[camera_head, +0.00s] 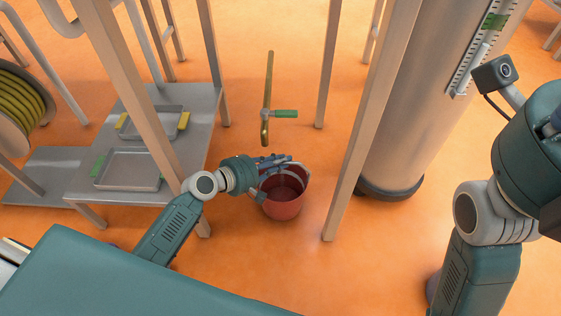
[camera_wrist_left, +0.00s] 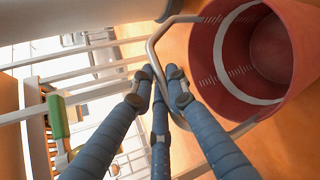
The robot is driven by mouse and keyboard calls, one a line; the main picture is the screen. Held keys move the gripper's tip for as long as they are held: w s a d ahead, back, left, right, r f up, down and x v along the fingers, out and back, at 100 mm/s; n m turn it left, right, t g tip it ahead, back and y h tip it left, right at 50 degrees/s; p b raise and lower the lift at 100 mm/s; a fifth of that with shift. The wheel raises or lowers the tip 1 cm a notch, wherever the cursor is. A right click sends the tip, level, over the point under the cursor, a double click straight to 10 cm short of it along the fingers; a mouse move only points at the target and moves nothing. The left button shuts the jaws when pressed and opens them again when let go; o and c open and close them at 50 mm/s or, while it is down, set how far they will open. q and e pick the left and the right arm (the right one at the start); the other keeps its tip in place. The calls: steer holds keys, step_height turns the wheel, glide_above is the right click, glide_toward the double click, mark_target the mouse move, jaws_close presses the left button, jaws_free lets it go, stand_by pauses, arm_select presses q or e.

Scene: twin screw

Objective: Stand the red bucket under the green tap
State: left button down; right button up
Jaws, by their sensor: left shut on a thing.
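The red bucket (camera_head: 282,208) is upright at the middle of the head view, with pale scale marks inside it in the left wrist view (camera_wrist_left: 214,75). My left gripper (camera_head: 277,163) is at its rim. In the left wrist view the blue-grey fingers (camera_wrist_left: 163,78) are closed around its grey metal handle (camera_wrist_left: 152,45). I cannot tell whether the bucket touches the floor. The green tap (camera_head: 285,114) has a green lever on an upright brass pipe (camera_head: 266,95), just above the bucket in the picture. My right arm is at the right; its gripper is out of view.
A pale post (camera_head: 352,165) stands close right of the bucket, before a large column (camera_head: 410,110). At the left are a grey bench (camera_head: 190,105) with trays (camera_head: 130,170) and a yellow hose reel (camera_head: 20,105). Orange floor in front of the bucket is clear.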

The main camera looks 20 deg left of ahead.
arm_select(q)
steer(key=c, duration=1.7)
jaws_free()
steer(key=shift+f, duration=0.1)
